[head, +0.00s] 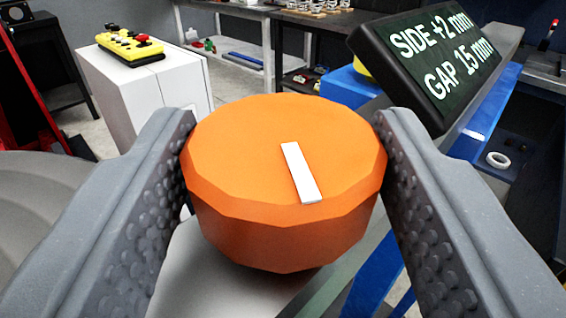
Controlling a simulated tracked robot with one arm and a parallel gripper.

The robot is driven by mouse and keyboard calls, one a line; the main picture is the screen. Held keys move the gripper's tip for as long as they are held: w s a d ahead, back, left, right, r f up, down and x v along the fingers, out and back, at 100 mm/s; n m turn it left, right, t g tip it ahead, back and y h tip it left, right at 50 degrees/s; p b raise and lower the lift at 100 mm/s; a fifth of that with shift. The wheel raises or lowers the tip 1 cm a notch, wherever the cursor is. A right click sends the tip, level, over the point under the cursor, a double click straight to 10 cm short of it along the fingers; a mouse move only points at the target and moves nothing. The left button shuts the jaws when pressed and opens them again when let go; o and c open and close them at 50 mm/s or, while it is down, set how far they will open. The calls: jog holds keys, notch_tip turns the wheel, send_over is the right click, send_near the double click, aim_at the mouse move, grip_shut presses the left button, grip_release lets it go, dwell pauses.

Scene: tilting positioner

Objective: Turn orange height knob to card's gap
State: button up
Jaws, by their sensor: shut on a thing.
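The orange height knob (240,165) is large and faceted, in the middle of the head view. A white pointer mark (301,173) on its top face runs from near the centre toward the near rim, slightly right. My gripper (284,150) is shut on the knob, one grey studded finger on its left side and one on its right. The card (432,55) is a dark tilted panel at the upper right. It reads "SIDE +2 mm" and "GAP 15 mm". The knob's underside and shaft are hidden, and no scale shows around it.
A white cabinet (150,90) with a yellow control box (120,46) stands at the back left. Blue framework (490,115) lies under and right of the card. A white ring (498,160) lies on a dark surface at right. Benches stand at the back.

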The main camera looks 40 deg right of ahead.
aim_at(272, 242)
jog(key=shift+r+m+g+h, duration=0.15)
jog(key=shift+m+g+h, duration=0.15)
dwell(0.5)
jog(key=o, duration=1)
jog(key=shift+w, duration=0.1)
jog(key=shift+c, duration=0.2)
jog(key=v, duration=0.1)
jog(key=b+v, duration=0.1)
jog(key=v, duration=0.1)
jog(key=b+v, duration=0.1)
jog(key=v, duration=0.1)
jog(key=shift+a+f, duration=0.15)
jog(key=shift+f, duration=0.1)
jog(key=shift+v, duration=1.2)
jog(key=shift+r, duration=0.1)
